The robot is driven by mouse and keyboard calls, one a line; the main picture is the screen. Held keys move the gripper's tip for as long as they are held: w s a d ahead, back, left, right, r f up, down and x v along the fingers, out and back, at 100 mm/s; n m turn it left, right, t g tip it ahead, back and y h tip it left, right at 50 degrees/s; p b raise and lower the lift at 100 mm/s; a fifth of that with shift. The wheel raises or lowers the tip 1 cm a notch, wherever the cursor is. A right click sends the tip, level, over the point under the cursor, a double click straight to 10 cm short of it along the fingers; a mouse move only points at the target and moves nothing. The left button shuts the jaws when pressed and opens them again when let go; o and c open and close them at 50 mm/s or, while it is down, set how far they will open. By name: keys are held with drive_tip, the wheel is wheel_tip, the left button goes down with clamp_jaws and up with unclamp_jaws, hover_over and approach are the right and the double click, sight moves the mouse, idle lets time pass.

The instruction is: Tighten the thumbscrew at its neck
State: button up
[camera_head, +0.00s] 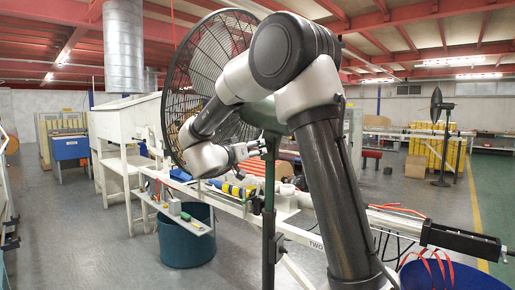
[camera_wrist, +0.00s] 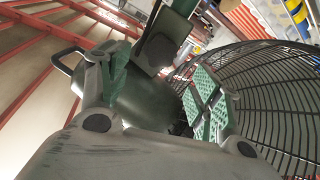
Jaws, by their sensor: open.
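A big pedestal fan with a black wire cage (camera_head: 190,62) stands in front of me in the head view. Its dark green post (camera_head: 268,205) rises to the neck, largely hidden behind my arm. My gripper (camera_head: 252,150) is beside the upper post, left of it. In the wrist view my gripper (camera_wrist: 160,80) is open, its green ribbed pads apart. The dark green motor housing (camera_wrist: 150,98) and a flat bracket (camera_wrist: 172,28) with a dark round part (camera_wrist: 158,50) lie beyond and between the fingers. I cannot tell whether that round part is the thumbscrew, or whether a finger touches it.
The wire cage (camera_wrist: 275,85) is close on the right in the wrist view. A long white bench (camera_head: 238,208) with tools runs behind the post. A teal bin (camera_head: 186,240) stands below. A second fan (camera_head: 437,105) stands far right. Grey floor at left is clear.

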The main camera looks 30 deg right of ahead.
sight(264, 146)
drive_tip(key=x, duration=0.7)
drive_tip(key=shift+d, duration=0.25)
drive_tip(key=shift+w, duration=0.1)
drive_tip(key=c, duration=1)
